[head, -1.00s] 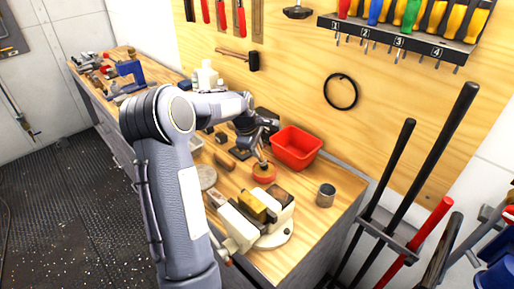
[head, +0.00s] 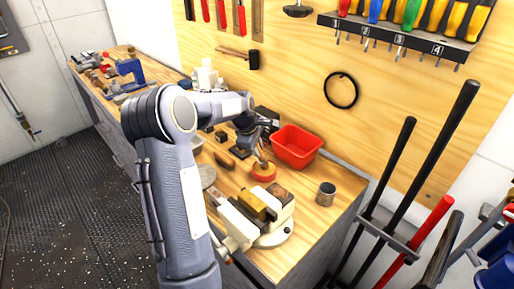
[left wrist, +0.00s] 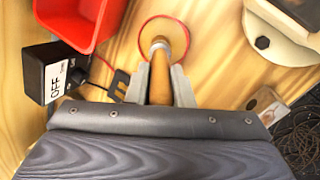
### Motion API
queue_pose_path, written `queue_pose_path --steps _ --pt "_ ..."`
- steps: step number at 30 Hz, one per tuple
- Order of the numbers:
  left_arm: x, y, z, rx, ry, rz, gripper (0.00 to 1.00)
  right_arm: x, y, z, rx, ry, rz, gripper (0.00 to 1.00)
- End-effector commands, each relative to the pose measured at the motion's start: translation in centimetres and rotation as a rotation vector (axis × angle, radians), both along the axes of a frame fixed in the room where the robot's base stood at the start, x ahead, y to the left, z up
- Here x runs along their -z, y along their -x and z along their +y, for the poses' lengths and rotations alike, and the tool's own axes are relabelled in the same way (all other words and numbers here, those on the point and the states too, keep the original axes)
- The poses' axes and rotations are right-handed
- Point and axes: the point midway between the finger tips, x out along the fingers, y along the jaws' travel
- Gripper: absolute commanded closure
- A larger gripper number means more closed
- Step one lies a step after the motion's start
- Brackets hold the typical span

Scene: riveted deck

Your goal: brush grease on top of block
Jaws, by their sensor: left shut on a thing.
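My left gripper (head: 263,153) is shut on the wooden handle of a brush (left wrist: 160,88). The brush points down at a round, red-rimmed tin (head: 263,173) on the bench. In the left wrist view the brush's far end overlaps the inside of this tin (left wrist: 178,58), which is pale tan. Whether the bristles touch the grease cannot be told. A yellow-brown block (head: 252,205) sits between the jaws of a cream vise (head: 273,239), just in front of the tin in the head view. The vise's edge shows at the upper right in the left wrist view. My right gripper is not in view.
A red open bin (head: 297,147) stands behind the tin, beside a black switch box (left wrist: 57,78) marked OFF. A small grey can (head: 326,194) stands right of the vise. Long-handled tools (head: 405,190) stand beyond the bench's right end. Bench wood between vise and can is bare.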

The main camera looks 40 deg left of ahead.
Motion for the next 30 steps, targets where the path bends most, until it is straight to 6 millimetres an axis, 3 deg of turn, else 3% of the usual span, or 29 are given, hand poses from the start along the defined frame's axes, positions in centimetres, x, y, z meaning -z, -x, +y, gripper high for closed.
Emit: queue_pose_path --steps 14,30 --pt "-0.2 0.0 0.0 0.000 0.002 0.003 1.00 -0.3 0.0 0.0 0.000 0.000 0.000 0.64" --pt "-4.6 0.0 0.0 -0.001 0.001 0.001 1.00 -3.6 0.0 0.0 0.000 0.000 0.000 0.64"
